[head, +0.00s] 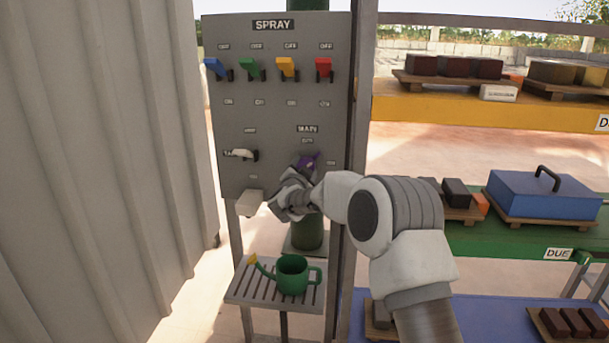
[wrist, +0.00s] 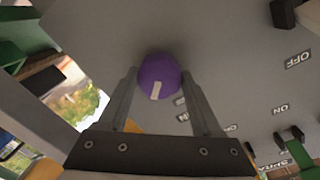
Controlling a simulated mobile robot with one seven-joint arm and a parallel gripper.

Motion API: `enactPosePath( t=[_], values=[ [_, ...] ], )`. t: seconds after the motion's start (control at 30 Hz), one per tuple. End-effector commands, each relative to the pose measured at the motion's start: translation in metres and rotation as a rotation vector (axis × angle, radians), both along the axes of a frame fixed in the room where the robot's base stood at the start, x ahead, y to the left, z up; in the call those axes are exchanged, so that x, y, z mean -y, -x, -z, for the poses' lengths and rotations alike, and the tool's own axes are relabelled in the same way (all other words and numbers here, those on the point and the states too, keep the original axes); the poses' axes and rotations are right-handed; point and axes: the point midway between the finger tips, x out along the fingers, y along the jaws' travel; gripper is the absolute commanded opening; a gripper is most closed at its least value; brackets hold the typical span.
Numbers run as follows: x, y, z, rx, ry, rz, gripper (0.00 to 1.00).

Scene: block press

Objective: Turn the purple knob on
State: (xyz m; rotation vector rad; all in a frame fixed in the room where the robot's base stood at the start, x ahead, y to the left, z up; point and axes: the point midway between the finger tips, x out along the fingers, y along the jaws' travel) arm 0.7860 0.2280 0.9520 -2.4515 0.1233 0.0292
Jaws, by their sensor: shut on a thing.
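The purple knob (head: 308,161) is on the lower right of the grey spray panel (head: 232,118), under the MAIN label. In the head view it is partly hidden by my wrist. In the wrist view the purple knob (wrist: 159,78) is round, with a white mark on its face. My gripper (wrist: 160,82) is at the panel with one finger on each side of the knob, shut on it. The white mark points down and slightly left in the wrist view. Most of my gripper is hidden in the head view.
Blue (head: 215,67), green (head: 249,69), yellow (head: 286,68) and red (head: 323,68) levers line the panel's top. A white lever (head: 241,154) is left of the knob. A green watering can (head: 292,275) stands on a slatted stand below. Shelves with bricks are at right.

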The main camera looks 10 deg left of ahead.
Motion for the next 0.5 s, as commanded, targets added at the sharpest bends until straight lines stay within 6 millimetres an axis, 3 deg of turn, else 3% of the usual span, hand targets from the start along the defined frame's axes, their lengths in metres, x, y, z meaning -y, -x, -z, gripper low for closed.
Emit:
enactPosePath(
  t=[0.5],
  values=[
    [0.0022,-0.0004,0.0023,0.018,-0.473,0.001,0.11]
  ],
)
